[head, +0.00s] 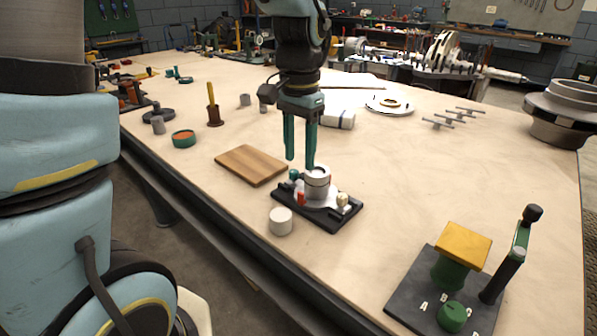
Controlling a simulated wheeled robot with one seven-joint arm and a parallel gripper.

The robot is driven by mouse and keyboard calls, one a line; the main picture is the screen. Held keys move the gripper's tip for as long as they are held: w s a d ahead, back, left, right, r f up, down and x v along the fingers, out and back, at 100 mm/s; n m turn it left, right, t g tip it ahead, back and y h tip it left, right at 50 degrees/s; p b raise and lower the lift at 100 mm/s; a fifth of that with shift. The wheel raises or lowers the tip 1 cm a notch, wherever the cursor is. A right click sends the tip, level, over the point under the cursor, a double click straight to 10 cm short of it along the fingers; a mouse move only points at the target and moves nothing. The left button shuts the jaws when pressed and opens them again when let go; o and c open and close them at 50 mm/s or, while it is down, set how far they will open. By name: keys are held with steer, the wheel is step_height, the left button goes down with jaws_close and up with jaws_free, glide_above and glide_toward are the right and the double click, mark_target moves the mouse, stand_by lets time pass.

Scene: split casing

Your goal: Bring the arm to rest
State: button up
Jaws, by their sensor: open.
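My gripper (300,158) points down with its two teal fingers apart, just above the split casing (317,183). The casing is a pale grey cylinder with a dark band around it. It stands upright on a black base plate (325,216) that also bears small red, teal and cream parts. Nothing shows between the fingers. Whether a fingertip touches the casing's top I cannot tell.
A wooden board (251,164) lies to the left. A green and yellow fixture (449,272) with an upright lever stands at the front right. The table's right middle is clear.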

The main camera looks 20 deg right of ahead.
steer(key=shift+r, duration=0.9)
steer(key=shift+a, duration=0.1)
steer(key=w+a+f+n+t+p, duration=0.1)
steer(key=a+f+n, duration=0.3)
steer(key=a+n, duration=0.7)
steer(key=a+p, duration=0.1)
steer(key=a, duration=1.2)
steer(key=shift+w+a+t+p, duration=0.2)
steer(key=shift+a+t+p, duration=0.1)
steer(key=shift+w+f, duration=0.1)
steer(key=shift+w, duration=0.2)
